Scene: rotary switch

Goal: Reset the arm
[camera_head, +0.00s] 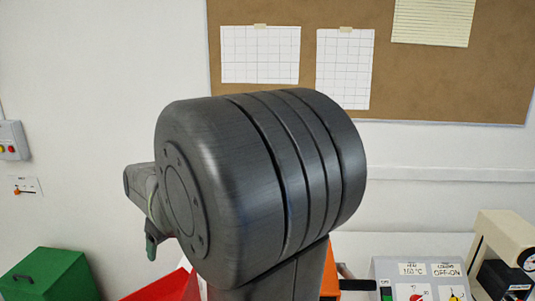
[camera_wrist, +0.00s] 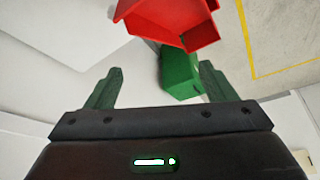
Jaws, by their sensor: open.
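My gripper (camera_head: 151,247) shows small at the left of the head view, past the big dark arm joint that fills the middle. In the wrist view my gripper (camera_wrist: 157,84) has its two green fingers spread wide apart, with nothing held between them. The control panel (camera_head: 385,268) stands at the bottom right of the head view, with labels, a green switch and a red dial. Its lower part is cut off by the frame. My gripper is far to the left of this panel and touches nothing visible.
A red bin (camera_head: 172,287) and a green box (camera_head: 50,275) sit at the lower left; the wrist view shows a red bin (camera_wrist: 165,20) and a green box (camera_wrist: 178,72) beyond the fingers. A beige device (camera_head: 500,235) with a gauge stands far right. A wall box (camera_head: 12,140) hangs left.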

